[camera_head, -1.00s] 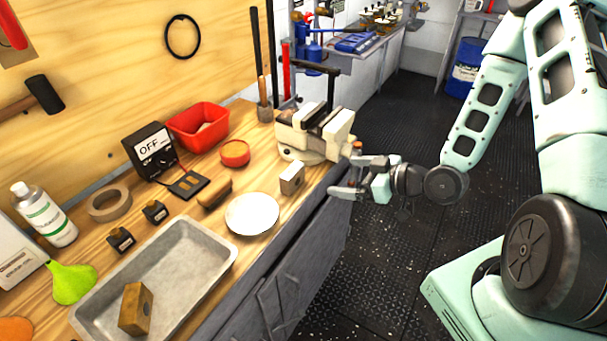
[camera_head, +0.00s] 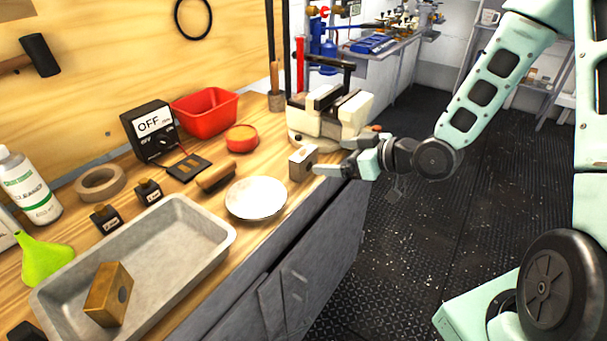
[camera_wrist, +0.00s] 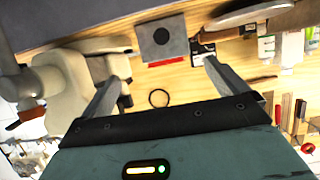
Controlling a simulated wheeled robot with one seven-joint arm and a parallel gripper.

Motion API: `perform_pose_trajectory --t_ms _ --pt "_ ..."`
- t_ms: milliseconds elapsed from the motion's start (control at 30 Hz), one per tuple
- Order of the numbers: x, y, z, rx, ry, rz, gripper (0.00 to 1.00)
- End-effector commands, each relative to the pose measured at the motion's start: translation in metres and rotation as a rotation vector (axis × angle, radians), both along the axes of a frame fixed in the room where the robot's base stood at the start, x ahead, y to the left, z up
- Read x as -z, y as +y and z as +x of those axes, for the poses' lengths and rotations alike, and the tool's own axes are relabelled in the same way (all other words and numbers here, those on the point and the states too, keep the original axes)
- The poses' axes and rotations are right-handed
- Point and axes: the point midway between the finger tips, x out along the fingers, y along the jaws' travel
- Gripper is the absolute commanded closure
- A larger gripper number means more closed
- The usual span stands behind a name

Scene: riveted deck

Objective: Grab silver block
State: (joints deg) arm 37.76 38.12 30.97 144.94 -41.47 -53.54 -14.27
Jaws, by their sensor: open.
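The silver block (camera_head: 302,162), a small grey block with a dark round hole in its face, stands near the front edge of the wooden bench, between the white plate and the vise. In the wrist view the silver block (camera_wrist: 160,36) is ahead of the fingertips, roughly between their lines, with its hole showing. My gripper (camera_head: 333,160) is just to the right of the block, pointing left at it over the bench edge. In the wrist view my gripper (camera_wrist: 162,78) has its two fingers spread wide with nothing between them.
The cream vise (camera_head: 330,118) stands close behind my gripper. The white plate (camera_head: 256,198) lies left of the block. A metal tray (camera_head: 165,245) holds a brass-coloured block (camera_head: 107,295). A red tub (camera_head: 205,113) and a red round tin (camera_head: 241,138) sit farther back.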

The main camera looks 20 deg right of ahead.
Motion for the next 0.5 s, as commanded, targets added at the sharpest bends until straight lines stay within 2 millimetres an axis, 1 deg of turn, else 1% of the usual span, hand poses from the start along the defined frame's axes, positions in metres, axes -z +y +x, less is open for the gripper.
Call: perform_pose_trajectory --t_ms 33,200,367,500 --pt "0.004 0.009 0.009 -0.006 0.002 0.004 0.02" --pt "0.013 0.022 0.027 -0.004 0.001 0.003 0.02" --pt "0.016 0.026 0.034 -0.003 0.001 0.003 0.02" --pt "0.022 0.039 0.042 -0.006 0.003 0.004 0.02"
